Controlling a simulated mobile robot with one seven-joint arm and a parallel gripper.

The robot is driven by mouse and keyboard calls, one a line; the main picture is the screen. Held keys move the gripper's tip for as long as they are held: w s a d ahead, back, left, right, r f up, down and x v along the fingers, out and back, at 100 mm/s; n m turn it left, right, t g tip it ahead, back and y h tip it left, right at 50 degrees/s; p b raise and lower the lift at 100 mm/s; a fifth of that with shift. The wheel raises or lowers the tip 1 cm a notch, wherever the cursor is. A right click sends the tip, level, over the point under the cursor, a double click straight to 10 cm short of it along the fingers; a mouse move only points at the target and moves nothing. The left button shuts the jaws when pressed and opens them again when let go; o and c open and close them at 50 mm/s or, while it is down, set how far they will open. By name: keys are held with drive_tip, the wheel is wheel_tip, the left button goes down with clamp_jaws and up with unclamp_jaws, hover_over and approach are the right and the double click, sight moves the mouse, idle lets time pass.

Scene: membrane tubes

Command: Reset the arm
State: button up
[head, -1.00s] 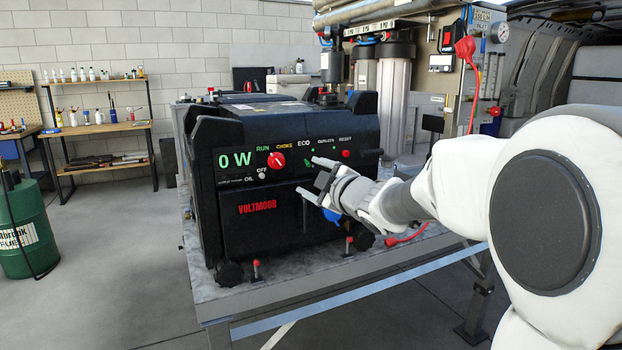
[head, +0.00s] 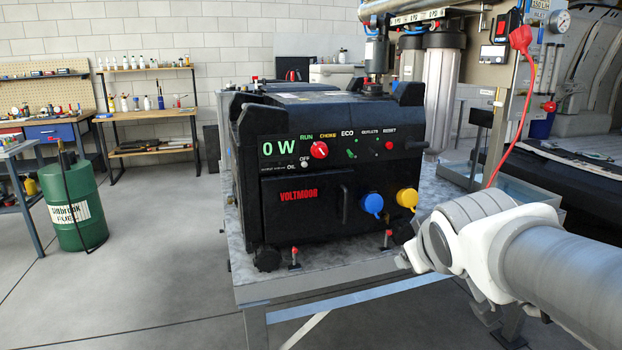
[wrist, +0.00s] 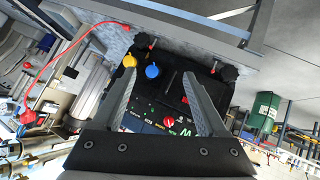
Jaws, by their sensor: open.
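My arm (head: 560,262) comes in from the right edge of the head view, bent low beside the bench's front right corner. My gripper is mostly hidden behind the wrist there. In the wrist view my gripper (wrist: 159,73) is open and empty, its two fingers spread, with the black generator beyond them. The generator (head: 290,235) stands on the bench, its panel showing 0 W, a red knob (head: 319,150) and red reset button. My gripper is apart from it.
The bench (head: 330,272) has a grey speckled top with small red-topped clamps along its front. A red cable (head: 510,125) hangs at the right near filter housings (head: 441,95). A green fuel drum (head: 75,208) stands at the left. The floor between is clear.

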drive_tip(key=s+a+f+m+g+y, duration=0.15)
drive_tip(key=s+f, duration=0.25)
drive_tip(key=s, duration=0.4)
drive_tip(key=s+a+f+m+g, duration=0.2)
drive_tip(key=s+f+g, duration=0.1)
drive_tip(key=s, duration=0.5)
wheel_tip(320, 180, up, 16)
drive_tip(key=p, duration=1.6)
drive_tip(key=shift+f, duration=0.2)
drive_tip(key=shift+w+d, duration=0.1)
